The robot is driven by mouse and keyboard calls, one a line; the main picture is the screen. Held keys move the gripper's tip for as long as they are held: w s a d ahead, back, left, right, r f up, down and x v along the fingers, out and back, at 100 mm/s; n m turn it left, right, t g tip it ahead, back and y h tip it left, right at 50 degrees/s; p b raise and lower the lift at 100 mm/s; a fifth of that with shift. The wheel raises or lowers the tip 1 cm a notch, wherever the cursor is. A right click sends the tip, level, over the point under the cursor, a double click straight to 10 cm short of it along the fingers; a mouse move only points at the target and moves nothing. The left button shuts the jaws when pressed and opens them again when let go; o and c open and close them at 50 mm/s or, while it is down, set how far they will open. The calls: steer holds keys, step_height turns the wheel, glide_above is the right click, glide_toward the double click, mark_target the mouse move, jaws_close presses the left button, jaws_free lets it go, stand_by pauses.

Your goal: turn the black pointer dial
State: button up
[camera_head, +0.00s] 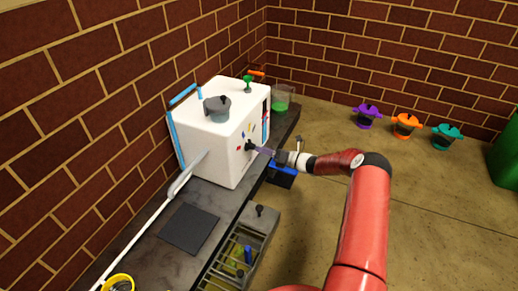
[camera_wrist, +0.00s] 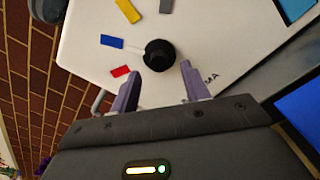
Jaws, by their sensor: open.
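The black pointer dial (camera_wrist: 159,55) is a round black knob with a pale pointer on the front face of a white box (camera_head: 223,140). In the head view the dial (camera_head: 250,146) is a small dark spot on the box's front. My gripper (camera_wrist: 160,80) is open, its two purple fingers pointing at the box face. In the wrist view the dial lies just beyond and between the fingertips, and I see no clear contact. In the head view my gripper (camera_head: 266,152) is right in front of the dial. The pointer extends left in the wrist view.
Coloured marks surround the dial: blue (camera_wrist: 112,41), red (camera_wrist: 120,71), yellow (camera_wrist: 128,11) and grey. A grey pot (camera_head: 217,109) sits on top of the box. A dark mat (camera_head: 190,229) lies on the counter, and a rack (camera_head: 238,255) stands at its front. Coloured pots stand far right.

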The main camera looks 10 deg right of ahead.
steer(key=v, duration=0.5)
stand_by(0.3)
steer(key=s+a+r+n+g+h+p, duration=0.3)
steer(key=s+a+r+n+g, duration=0.3)
steer(key=r+n, duration=0.45)
steer(key=s+a+r+n+g+h+p, duration=0.25)
steer(key=s+a+r+n, duration=0.45)
steer(key=r, duration=0.7)
steer(key=s+d+r+n+t+h+p, duration=0.1)
steer(key=s+r+n, duration=0.4)
steer(key=s, duration=0.5)
steer(key=s+d+r+n+t+h+p, duration=0.1)
steer(key=s+r+n+h, duration=0.4)
steer(key=s, duration=0.5)
steer(key=s+d+r+n+t+h+p, duration=0.1)
steer(key=s+d+r+n+h+p, duration=0.2)
steer(key=s, duration=0.8)
step_height(320, 180, up, 5)
steer(key=n, duration=0.2)
steer(key=shift+d+f+n+p, duration=0.25)
steer(key=shift+d+n+p, duration=0.1)
steer(key=shift+d, duration=0.05)
